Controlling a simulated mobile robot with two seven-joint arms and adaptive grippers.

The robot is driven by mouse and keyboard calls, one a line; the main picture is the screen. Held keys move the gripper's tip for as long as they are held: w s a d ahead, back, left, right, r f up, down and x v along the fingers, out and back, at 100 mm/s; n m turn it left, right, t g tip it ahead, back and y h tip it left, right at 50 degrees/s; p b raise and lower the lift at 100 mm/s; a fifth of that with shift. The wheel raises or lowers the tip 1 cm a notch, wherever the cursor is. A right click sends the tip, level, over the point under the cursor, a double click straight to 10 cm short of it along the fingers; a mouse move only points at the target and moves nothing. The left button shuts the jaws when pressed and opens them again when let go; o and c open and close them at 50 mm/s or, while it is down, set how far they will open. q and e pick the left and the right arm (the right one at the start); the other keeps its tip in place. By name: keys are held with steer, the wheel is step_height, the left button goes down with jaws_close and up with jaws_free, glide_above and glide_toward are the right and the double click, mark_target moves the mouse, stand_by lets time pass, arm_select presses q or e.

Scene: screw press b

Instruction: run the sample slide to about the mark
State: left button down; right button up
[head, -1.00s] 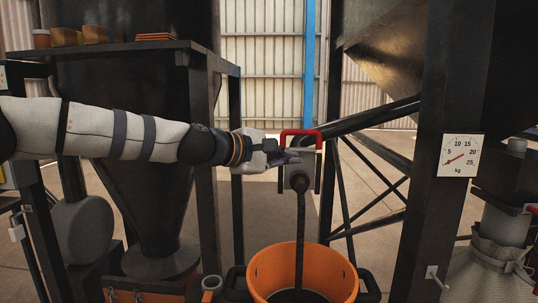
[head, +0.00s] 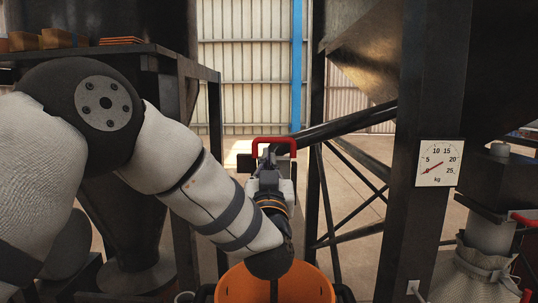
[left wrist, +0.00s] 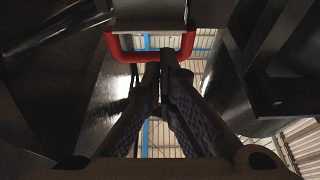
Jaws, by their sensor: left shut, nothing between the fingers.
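The sample slide's red U-shaped handle (head: 286,139) stands at the end of the dark sloping pipe in the head view. It also shows in the left wrist view (left wrist: 124,55). My left gripper (head: 267,153) is shut and empty, pointing up at the handle. In the left wrist view its fingertips (left wrist: 162,58) are together and overlap the handle's bar; I cannot tell whether they touch it. My forearm hides most of the slide's body. An orange bucket (head: 235,290) stands below, its inside partly covered by my arm. My right gripper is not in view.
A kg dial (head: 440,163) hangs on the dark post at right, its red needle pointing low left. A filled sack (head: 483,270) hangs at far right. A dark hopper and shelf frame stand at left.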

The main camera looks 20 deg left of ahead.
arm_select(q)
steer(key=shift+x, duration=1.95)
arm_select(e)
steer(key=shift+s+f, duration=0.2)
